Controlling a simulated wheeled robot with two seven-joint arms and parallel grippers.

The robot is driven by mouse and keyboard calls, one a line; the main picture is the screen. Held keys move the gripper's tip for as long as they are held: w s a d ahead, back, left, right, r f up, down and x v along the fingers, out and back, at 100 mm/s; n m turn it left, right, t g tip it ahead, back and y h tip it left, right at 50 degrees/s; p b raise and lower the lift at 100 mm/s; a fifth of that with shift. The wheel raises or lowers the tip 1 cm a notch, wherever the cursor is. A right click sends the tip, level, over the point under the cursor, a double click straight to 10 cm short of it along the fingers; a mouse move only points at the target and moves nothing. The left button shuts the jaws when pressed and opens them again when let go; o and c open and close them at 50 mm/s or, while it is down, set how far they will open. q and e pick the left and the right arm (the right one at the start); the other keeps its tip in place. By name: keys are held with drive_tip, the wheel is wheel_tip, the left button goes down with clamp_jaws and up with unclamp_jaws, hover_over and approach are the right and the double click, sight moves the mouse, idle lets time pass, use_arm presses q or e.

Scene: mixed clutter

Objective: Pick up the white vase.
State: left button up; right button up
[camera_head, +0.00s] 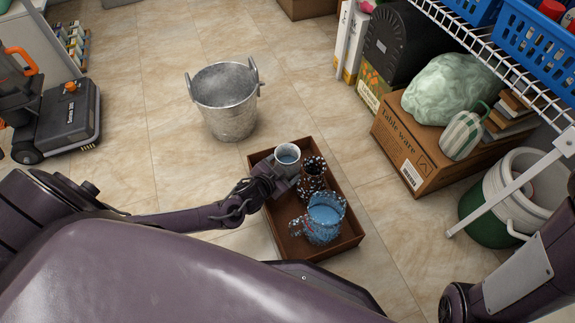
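A white vase (287,152) with a pale blue-grey inside is at the far left part of a brown wooden tray (354,236) on the floor. My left gripper (282,179) is right against the vase's near left side and hides its lower part. I cannot tell whether its fingers are closed on the vase or only beside it, nor whether the vase touches the tray. My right arm shows at the lower right, but its gripper is out of view.
A dark speckled vase (313,176) stands close to the right of my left gripper. A blue patterned pitcher (323,222) stands nearer in the tray. A metal bucket (229,115) is behind, and a cardboard box (408,153) is to the right.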

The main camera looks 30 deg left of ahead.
use_arm(q)
drive_tip(key=c, duration=1.2)
drive_tip(key=shift+r, duration=0.1)
drive_tip(key=shift+r, duration=0.15)
